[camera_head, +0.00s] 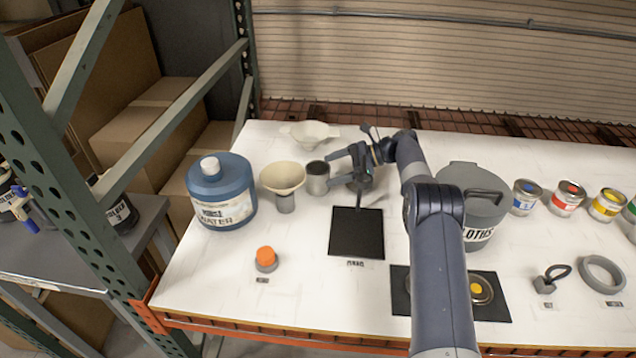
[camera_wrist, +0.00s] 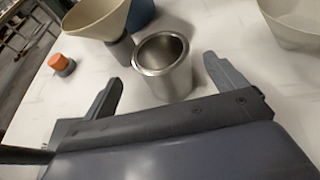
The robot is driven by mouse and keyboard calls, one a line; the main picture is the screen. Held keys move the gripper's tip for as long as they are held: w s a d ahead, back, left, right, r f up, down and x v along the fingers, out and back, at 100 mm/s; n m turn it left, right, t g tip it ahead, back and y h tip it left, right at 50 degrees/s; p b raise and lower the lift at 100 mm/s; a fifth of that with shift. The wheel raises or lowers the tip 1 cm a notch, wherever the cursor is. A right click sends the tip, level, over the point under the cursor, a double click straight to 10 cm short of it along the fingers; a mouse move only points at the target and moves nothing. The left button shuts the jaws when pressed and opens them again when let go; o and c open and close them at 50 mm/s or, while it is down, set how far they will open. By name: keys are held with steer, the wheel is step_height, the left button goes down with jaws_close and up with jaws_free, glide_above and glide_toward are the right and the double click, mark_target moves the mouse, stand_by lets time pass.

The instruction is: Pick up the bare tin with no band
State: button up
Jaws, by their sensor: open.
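The bare tin (camera_head: 317,178) is a plain grey metal can with an open top and no band. It stands upright on the white shelf, just left of my gripper (camera_head: 341,168). In the wrist view the tin (camera_wrist: 163,68) stands just beyond and partly between the two fingertips of my gripper (camera_wrist: 164,72). The fingers are spread, one to each side, with visible gaps to the tin. My gripper is open and empty. The lower part of the tin is in view, and nothing covers its rim.
A cream funnel (camera_head: 283,177) on a grey holder stands close left of the tin, beside a blue water jug (camera_head: 221,192). A cream bowl (camera_head: 311,133) is behind. A grey cloths bin (camera_head: 473,200) and banded tins (camera_head: 566,198) stand right. A black mat (camera_head: 356,238) lies in front.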

mark_target(318, 172)
steer(key=x, duration=0.1)
steer(key=b+x, duration=0.1)
steer(key=x, duration=0.3)
steer(key=shift+w+a+b, duration=0.2)
steer(key=shift+w+b, duration=0.05)
steer(key=shift+b, duration=0.15)
steer(key=c, duration=1.1)
